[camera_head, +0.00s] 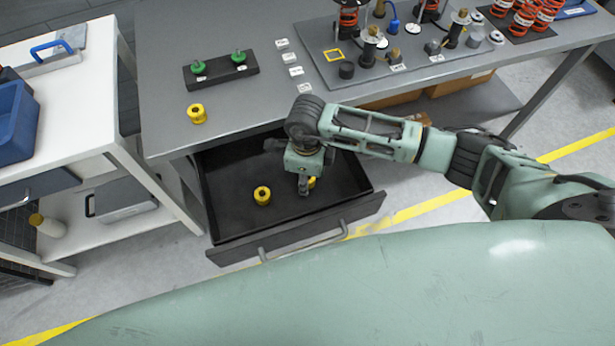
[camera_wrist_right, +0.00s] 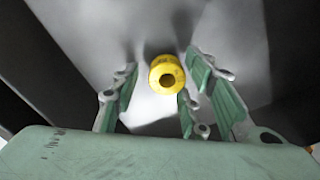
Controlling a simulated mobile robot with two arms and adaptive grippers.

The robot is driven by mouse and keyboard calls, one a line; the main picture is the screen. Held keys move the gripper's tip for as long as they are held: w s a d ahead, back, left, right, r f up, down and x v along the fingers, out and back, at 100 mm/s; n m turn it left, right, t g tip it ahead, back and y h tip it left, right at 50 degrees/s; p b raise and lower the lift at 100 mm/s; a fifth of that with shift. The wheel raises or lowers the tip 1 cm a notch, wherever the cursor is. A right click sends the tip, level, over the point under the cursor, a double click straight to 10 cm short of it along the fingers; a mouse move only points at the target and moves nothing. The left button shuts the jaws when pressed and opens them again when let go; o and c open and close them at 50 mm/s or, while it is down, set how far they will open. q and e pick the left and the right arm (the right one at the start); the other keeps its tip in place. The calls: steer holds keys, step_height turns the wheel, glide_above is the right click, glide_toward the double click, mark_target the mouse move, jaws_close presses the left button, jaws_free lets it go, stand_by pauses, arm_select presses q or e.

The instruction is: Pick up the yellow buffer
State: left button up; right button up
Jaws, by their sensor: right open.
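One yellow buffer (camera_head: 262,195) stands in the open black drawer (camera_head: 232,222). A third yellow buffer (camera_head: 197,113) stands on the grey table above. In the right wrist view, one yellow ring-shaped buffer (camera_wrist_right: 167,75) shows end-on between the spread fingers of my right gripper (camera_wrist_right: 165,80), close to the right-hand fingers. The gripper is open and reaches down into the drawer; whether a finger touches the buffer is unclear. My left gripper is out of view.
The drawer's front wall and handle (camera_head: 300,243) stick out below the grey table (camera_head: 250,110). A black block with green-topped parts (camera_head: 221,69) and a fixture plate (camera_head: 430,55) with several parts are on the table. A white bench (camera_head: 85,90) stands at left.

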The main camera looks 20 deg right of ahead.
steer(key=shift+c, duration=0.6)
jaws_close()
